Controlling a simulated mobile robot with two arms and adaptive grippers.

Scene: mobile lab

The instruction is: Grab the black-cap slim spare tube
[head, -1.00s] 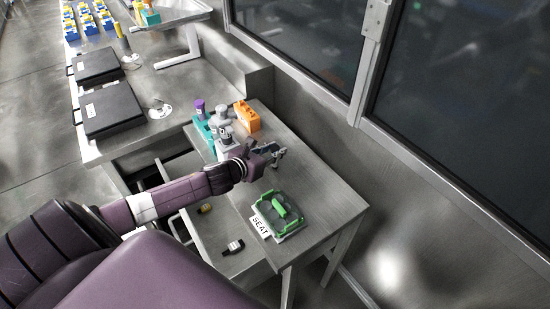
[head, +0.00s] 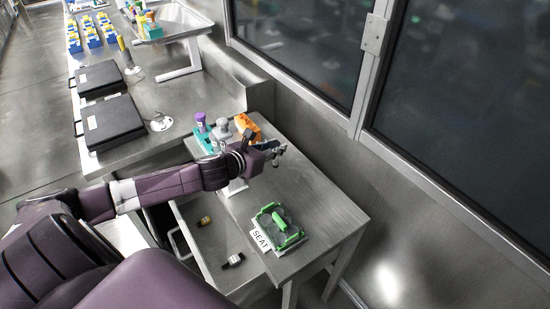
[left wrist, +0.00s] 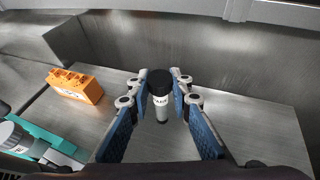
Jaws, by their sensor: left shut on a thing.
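My left gripper (head: 277,153) is above the near table's top, toward the wall. In the left wrist view my left gripper (left wrist: 160,84) is shut on a slim tube (left wrist: 161,108) with a black cap and a pale, labelled body. The tube hangs between the fingertips, cap toward the camera. In the head view the tube is small and hard to make out at the fingertips. The right gripper is in neither view.
An orange block (head: 247,126) and a purple-capped bottle (head: 201,122) stand behind my left forearm. A green fixture (head: 280,226) with a SEAT label sits at the table's front.

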